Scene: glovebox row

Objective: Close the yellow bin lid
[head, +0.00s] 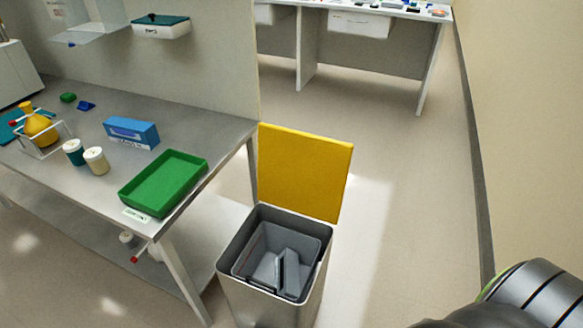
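The yellow bin lid (302,172) stands open, nearly upright, at the back edge of the grey bin (228,262). The bin stands on the floor at the right end of the workbench. Its mouth is uncovered, and a dark grey inner container with grey pieces shows inside. A link of my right arm shows at the lower right, apart from the lid and bin. Its gripper is outside the picture. My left gripper is not in view.
The steel workbench (100,195) stands left of the bin, with a green tray (163,183) near its corner. A blue box (131,132), two small jars and a yellow flask (37,124) stand farther left. The floor (395,200) right of the bin is clear up to the wall.

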